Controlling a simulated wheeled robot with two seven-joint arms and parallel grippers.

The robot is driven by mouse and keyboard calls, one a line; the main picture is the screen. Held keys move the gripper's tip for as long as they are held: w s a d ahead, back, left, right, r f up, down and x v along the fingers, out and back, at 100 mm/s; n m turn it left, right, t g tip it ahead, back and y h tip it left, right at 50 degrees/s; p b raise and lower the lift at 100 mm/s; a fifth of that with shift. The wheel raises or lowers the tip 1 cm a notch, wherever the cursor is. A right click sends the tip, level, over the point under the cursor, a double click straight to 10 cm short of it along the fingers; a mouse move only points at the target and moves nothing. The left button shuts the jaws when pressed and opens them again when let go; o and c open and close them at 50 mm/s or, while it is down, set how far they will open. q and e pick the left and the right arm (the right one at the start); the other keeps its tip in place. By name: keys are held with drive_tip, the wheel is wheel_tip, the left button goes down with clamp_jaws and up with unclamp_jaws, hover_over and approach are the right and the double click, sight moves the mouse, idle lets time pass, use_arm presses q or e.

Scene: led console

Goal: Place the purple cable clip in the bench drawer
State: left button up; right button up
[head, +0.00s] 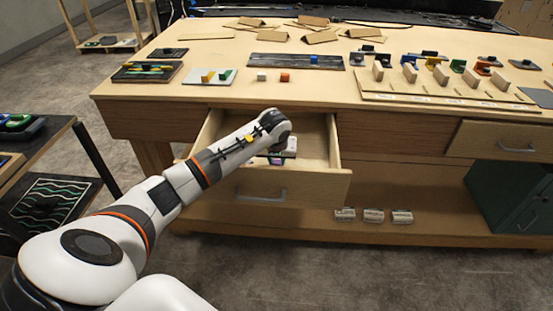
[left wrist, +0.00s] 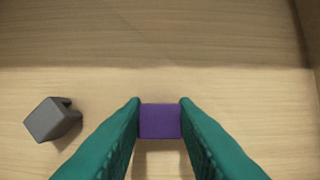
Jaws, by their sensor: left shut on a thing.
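The bench drawer (head: 314,184) is pulled open at the front of the bench in the head view. My left arm reaches over it, and my left gripper (head: 275,157) is down inside the drawer, mostly hidden by my own wrist. In the left wrist view the green fingers of my left gripper (left wrist: 160,121) are shut on the purple cable clip (left wrist: 160,121), one finger on each side. The clip is above the drawer's wooden floor (left wrist: 250,110); I cannot tell how high. My right gripper is not in view.
A grey clip-like piece (left wrist: 52,119) lies on the drawer floor, left of my fingers. The bench top (head: 200,110) holds trays, blocks and a rack of coloured clips (head: 435,75). A second drawer (head: 500,140) is at the right, above a dark green cabinet (head: 510,195).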

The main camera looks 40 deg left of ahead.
use_arm(q)
drive_tip(key=shift+f, duration=0.2)
drive_tip(key=shift+f, duration=0.15)
drive_tip(key=o, duration=1)
drive_tip(key=shift+r, duration=0.4)
drive_tip(key=v, duration=1.1)
drive_tip(key=shift+s+d+r, duration=0.1)
drive_tip(key=shift+s+r, duration=0.05)
drive_tip(key=shift+r, duration=0.1)
